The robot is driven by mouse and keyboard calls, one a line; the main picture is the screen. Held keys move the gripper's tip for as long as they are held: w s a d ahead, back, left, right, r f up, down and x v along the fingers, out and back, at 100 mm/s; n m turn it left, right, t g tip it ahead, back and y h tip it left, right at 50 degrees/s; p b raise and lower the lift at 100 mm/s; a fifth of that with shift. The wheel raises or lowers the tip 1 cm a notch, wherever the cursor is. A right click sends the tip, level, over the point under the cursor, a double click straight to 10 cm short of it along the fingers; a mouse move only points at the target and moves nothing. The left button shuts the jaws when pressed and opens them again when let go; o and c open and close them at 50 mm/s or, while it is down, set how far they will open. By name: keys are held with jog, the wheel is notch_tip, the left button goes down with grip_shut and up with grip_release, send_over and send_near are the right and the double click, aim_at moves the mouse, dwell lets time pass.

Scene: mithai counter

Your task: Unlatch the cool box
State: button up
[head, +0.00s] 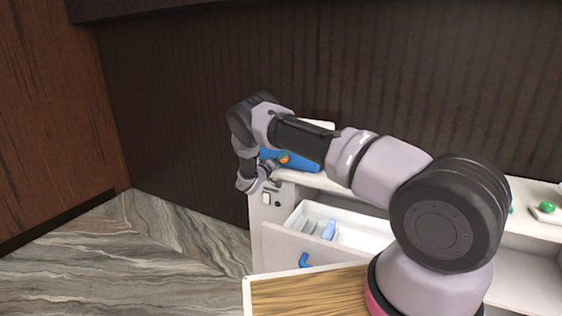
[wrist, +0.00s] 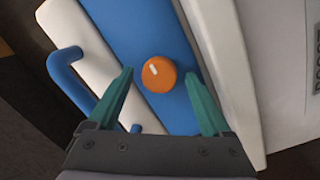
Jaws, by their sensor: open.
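The cool box (head: 308,163) is blue and white and stands on the left end of the white counter, largely hidden behind my arm. In the wrist view its blue face (wrist: 135,35) carries a round orange latch knob (wrist: 158,74) with a short white mark. The knob also shows in the head view (head: 285,159). My gripper (wrist: 164,98) is open, with its two green fingers on either side of the knob and apart from it. Nothing is between the fingers except the knob seen beyond them. In the head view my gripper (head: 262,182) is by the box's left end.
A blue handle (wrist: 77,85) curves along the box's left side in the wrist view. Below the counter, an open white drawer (head: 365,232) holds several small items and has a blue handle (head: 305,261). A green knob (head: 547,206) sits at the far right. Marble floor lies left.

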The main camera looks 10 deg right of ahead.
grip_shut()
jog(key=shift+n, duration=0.3)
jog(key=n, duration=0.4)
jog(key=shift+f, duration=0.1)
jog(key=n+t, duration=0.1)
jog(key=n, duration=0.4)
jog(key=shift+f, duration=0.1)
jog(key=n, duration=0.5)
jog(key=shift+s, duration=0.1)
jog(key=shift+d+f+n+t+y, duration=0.1)
jog(key=shift+n+t+y, duration=0.25)
jog(key=shift+n, duration=1.75)
